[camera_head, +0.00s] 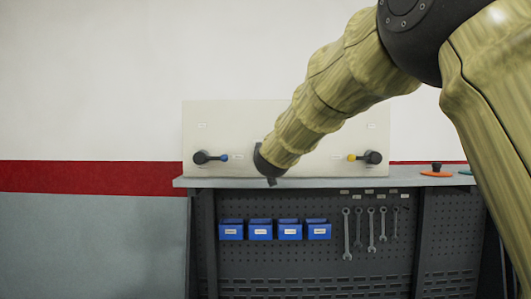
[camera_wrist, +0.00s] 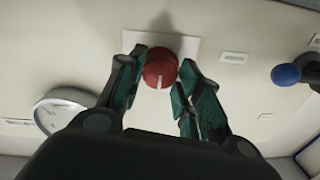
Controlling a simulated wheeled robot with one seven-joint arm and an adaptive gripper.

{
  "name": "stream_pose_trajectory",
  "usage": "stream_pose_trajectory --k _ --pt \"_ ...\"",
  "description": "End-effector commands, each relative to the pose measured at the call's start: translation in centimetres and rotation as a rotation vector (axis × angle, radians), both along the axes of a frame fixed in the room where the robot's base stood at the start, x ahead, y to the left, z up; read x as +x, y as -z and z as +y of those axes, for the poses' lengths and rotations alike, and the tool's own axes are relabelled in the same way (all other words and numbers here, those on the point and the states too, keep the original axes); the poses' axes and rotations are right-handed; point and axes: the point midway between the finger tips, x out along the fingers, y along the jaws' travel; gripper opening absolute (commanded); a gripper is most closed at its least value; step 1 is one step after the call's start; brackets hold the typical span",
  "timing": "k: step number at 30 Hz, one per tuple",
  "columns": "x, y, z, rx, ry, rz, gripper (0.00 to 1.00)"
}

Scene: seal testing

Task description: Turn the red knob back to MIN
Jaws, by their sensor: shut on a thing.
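The red knob (camera_wrist: 160,72) is round with a pale pointer line on its face and sits on a white plate (camera_wrist: 188,46) on the pale panel in the wrist view. My gripper (camera_wrist: 162,80) is shut on the knob, one finger on each side. The pointer line runs toward the bottom of the wrist view. The MIN mark cannot be read.
A blue-tipped lever (camera_head: 205,157) is on the panel's left and a yellow-tipped lever (camera_head: 370,157) on its right. A round gauge (camera_wrist: 55,112) shows in the wrist view. Blue bins (camera_head: 260,231) and wrenches (camera_head: 347,232) hang below the bench (camera_head: 405,177).

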Motion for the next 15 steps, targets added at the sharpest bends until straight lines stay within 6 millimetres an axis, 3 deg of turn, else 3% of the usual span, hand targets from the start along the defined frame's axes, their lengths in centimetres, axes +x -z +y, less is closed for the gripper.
stream_pose_trajectory --k 13,14,15 --pt "0.01 0.01 -0.07 -0.01 0.001 0.001 0.11" --pt "0.0 0.01 -0.08 -0.01 0.001 0.001 0.38" --pt "0.0 0.0 -0.07 -0.01 0.001 0.0 0.45"
